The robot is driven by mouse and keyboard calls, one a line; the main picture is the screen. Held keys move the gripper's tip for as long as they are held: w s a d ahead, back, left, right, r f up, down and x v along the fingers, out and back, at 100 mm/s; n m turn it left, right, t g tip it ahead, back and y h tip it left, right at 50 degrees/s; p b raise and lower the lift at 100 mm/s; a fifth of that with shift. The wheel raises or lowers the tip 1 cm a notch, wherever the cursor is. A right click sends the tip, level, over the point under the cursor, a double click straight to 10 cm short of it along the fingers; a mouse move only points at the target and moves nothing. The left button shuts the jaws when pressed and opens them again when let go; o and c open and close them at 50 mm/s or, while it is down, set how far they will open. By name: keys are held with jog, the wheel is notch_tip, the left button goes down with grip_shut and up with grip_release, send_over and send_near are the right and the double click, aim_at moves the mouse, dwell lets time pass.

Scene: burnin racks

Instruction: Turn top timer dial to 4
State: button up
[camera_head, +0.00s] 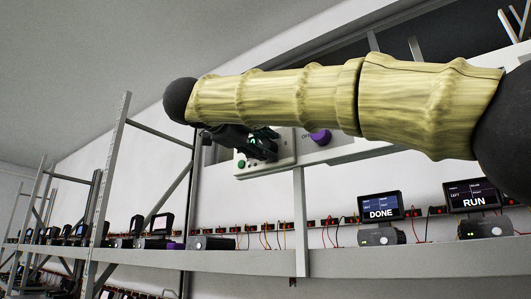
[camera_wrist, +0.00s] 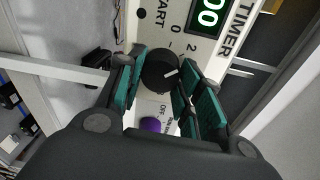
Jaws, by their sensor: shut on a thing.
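The timer dial (camera_wrist: 158,69) is a round black knob with a white pointer line, on a pale panel in the wrist view. The pointer slants up toward the right. Printed numbers, including 0 and 2, stand above the knob. The green timer display (camera_wrist: 209,13) shows zeros beside the word TIMER. My gripper (camera_wrist: 160,78) has its teal-padded fingers on both sides of the dial, shut on it. In the head view my gripper (camera_head: 262,143) is at the front of the pale control box (camera_head: 284,157) and hides the dial.
A purple knob (camera_head: 320,137) sits right of my gripper; it also shows below the dial in the wrist view (camera_wrist: 152,125). A shelf (camera_head: 360,262) below carries devices with screens reading DONE (camera_head: 380,207) and RUN (camera_head: 473,195). A metal rack upright (camera_head: 108,190) stands left.

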jog(key=m+b, duration=0.3)
jog(key=m, duration=0.1)
jog(key=shift+w+a+f, duration=0.1)
jog(key=shift+w, duration=0.05)
jog(key=shift+m+y+b, duration=0.3)
jog(key=shift+m+b, duration=0.75)
jog(key=shift+m, duration=0.55)
jog(key=shift+r, duration=0.25)
jog(key=o, duration=1)
jog(key=shift+o, duration=0.2)
jog(key=shift+f, duration=0.1)
jog(key=f+v, duration=0.1)
jog(key=v, duration=1)
jog(key=shift+s+a+r, duration=0.15)
jog(key=shift+s+r, duration=0.3)
jog(key=shift+r, duration=0.1)
